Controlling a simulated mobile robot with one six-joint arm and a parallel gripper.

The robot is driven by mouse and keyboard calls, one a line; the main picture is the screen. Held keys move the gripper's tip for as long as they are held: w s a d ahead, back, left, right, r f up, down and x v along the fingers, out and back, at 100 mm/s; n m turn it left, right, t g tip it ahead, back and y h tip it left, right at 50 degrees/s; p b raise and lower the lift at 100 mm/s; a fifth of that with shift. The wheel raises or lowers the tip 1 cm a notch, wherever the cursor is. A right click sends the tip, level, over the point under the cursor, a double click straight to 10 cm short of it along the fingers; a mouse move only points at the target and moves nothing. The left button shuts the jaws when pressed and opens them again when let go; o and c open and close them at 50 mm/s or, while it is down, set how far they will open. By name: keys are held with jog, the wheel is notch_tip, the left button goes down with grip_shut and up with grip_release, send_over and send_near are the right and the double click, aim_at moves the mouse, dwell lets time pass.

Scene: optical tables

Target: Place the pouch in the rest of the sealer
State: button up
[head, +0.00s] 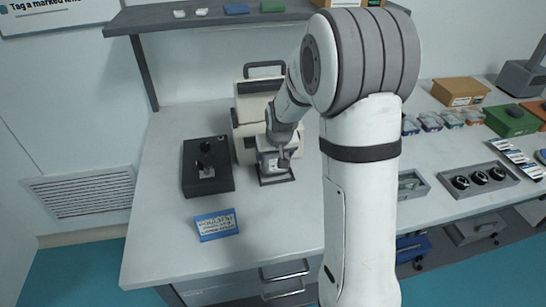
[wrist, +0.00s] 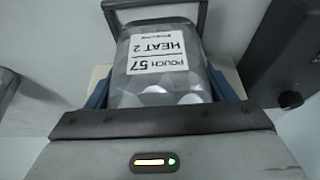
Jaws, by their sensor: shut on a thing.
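The pouch (wrist: 165,75) is silver-grey with a white label reading "POUCH 57 HEAT 2". It sits between the two blue-grey fingers of my gripper (wrist: 160,97) in the wrist view, and the gripper is shut on it. The sealer (head: 245,112) is a cream and dark unit with a black handle on top, at the back of the table. In the head view my gripper (head: 273,158) is right in front of the sealer, above a dark flat part (head: 277,181) at its foot. I cannot tell whether the pouch touches the rest, which my wrist mostly hides.
A black box with a knob (head: 221,181) stands left of the sealer. A blue sign (head: 216,224) lies near the table's front. A shelf (head: 160,22) runs above. To the right are a tray of round black items (head: 467,191) and a cardboard box (head: 460,91).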

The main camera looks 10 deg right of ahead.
jog(key=shift+f, duration=0.8)
jog(key=shift+f, duration=0.25)
jog(key=o, duration=1.1)
jog(key=shift+r, duration=0.1)
jog(key=shift+o, duration=0.2)
